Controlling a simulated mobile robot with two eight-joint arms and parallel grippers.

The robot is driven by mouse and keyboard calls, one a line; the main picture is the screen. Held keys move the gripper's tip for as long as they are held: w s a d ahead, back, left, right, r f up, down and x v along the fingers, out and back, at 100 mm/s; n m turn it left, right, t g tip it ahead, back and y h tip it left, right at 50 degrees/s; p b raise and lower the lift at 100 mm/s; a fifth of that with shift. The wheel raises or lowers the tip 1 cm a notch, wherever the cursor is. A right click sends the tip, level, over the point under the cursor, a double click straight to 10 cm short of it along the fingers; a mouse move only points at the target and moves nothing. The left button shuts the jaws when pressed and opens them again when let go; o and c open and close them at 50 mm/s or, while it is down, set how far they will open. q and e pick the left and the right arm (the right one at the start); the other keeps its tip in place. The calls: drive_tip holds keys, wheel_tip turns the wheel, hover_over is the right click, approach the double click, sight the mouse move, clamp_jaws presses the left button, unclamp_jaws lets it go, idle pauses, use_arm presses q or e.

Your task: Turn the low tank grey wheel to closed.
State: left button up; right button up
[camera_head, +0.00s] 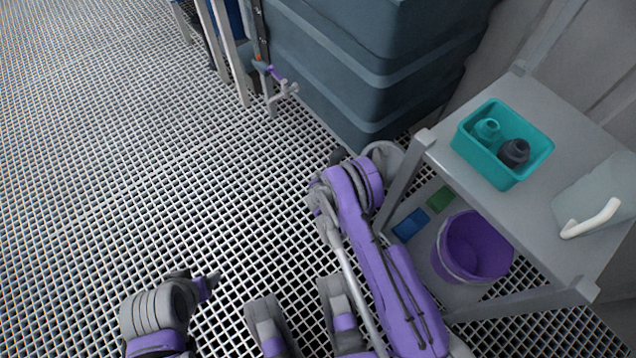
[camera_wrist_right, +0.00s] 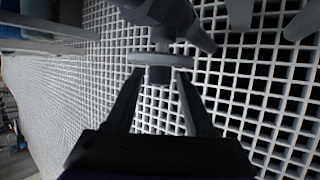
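In the right wrist view a grey wheel (camera_wrist_right: 161,60) shows nearly edge-on, with a short hub towards me and a grey valve body (camera_wrist_right: 172,14) behind it. My right gripper (camera_wrist_right: 159,76) is open, its two dark fingers spread on either side of the hub, tips close to the wheel's rim. I cannot tell whether they touch it. In the head view my purple right arm reaches to the base of the big blue-grey tank (camera_head: 370,60); its gripper is hidden there. My left arm is at the bottom left, a small dark end part (camera_head: 208,284) showing; its finger opening is unclear.
A grey shelf (camera_head: 545,110) stands at the right, close to my right arm. It holds a teal bin (camera_head: 482,160) and, lower down, a purple bucket (camera_head: 472,247). Another pipe fitting (camera_head: 284,92) stands by the tank's left side. The grated floor at left is clear.

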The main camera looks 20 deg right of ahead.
drive_tip(key=shift+o, duration=0.6)
use_arm(q)
drive_tip(key=shift+s+r+p, duration=0.1)
drive_tip(key=shift+r+p, duration=0.55)
drive_tip(key=shift+p, duration=0.3)
use_arm(e)
drive_tip(key=v, duration=1)
drive_tip(key=shift+s+r, duration=0.25)
drive_tip(key=shift+r, duration=0.05)
drive_tip(key=shift+a, duration=0.1)
